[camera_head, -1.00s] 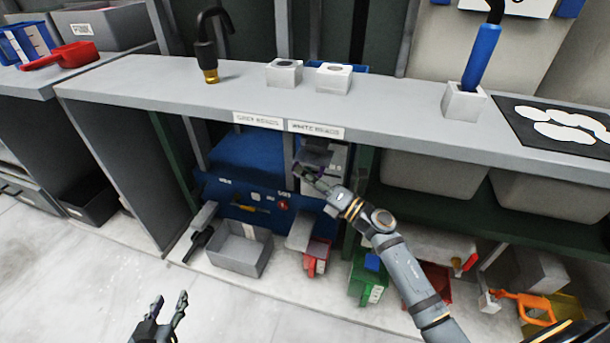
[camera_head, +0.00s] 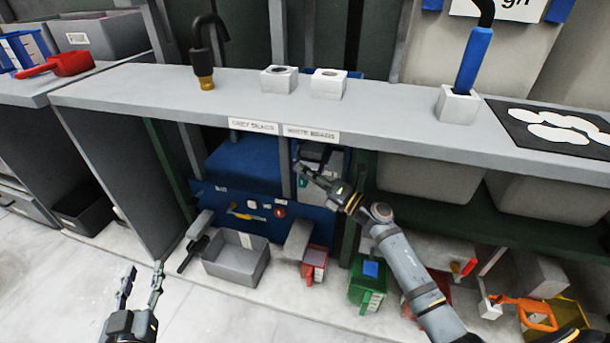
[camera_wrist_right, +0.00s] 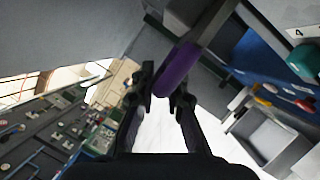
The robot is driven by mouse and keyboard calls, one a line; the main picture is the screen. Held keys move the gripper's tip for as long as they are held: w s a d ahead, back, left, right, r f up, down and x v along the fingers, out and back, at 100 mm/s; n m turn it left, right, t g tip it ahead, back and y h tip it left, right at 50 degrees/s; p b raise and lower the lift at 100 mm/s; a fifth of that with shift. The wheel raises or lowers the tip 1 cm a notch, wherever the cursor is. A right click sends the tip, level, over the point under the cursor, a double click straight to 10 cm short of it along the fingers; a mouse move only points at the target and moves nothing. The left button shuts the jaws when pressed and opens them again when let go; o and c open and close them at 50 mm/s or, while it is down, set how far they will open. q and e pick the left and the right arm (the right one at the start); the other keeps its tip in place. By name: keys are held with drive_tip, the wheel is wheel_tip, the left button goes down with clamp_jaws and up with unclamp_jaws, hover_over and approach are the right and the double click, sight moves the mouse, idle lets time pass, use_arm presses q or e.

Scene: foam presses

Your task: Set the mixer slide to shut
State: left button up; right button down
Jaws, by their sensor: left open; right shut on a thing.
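My right gripper (camera_head: 301,172) reaches under the bench shelf beside the blue machine front (camera_head: 262,210). In the right wrist view, its fingers (camera_wrist_right: 164,92) are closed around the end of a purple grip (camera_wrist_right: 177,72). The grip sits on a grey bar (camera_wrist_right: 214,22) running to the upper right; I take it to be the mixer slide. In the head view the grip is mostly hidden by the gripper, and the slide's setting cannot be read. My left gripper (camera_head: 140,285) is open and empty, low over the floor at the front left.
The shelf (camera_head: 190,96) with grey and white bead labels overhangs my right gripper. Below stand a grey bin (camera_head: 232,268), a red box (camera_head: 314,265) and a green box (camera_head: 366,290). A yellow lever (camera_head: 243,215) and red knob (camera_head: 280,212) stick out. The front-left floor is clear.

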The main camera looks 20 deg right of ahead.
drive_tip(key=shift+w+d+r, duration=0.1)
drive_tip(key=shift+w+r, duration=0.05)
drive_tip(key=shift+r, duration=0.15)
drive_tip(key=c, duration=1.7)
unclamp_jaws()
drive_tip(key=o, duration=0.3)
drive_tip(key=shift+w+f, duration=0.15)
drive_tip(key=shift+o, duration=0.2)
drive_tip(key=shift+f, duration=0.1)
drive_tip(key=shift+s+d+f, duration=0.15)
drive_tip(key=shift+s+d, duration=0.05)
drive_tip(key=shift+s, duration=0.15)
drive_tip(key=v, duration=1.1)
drive_tip(key=shift+s, duration=0.1)
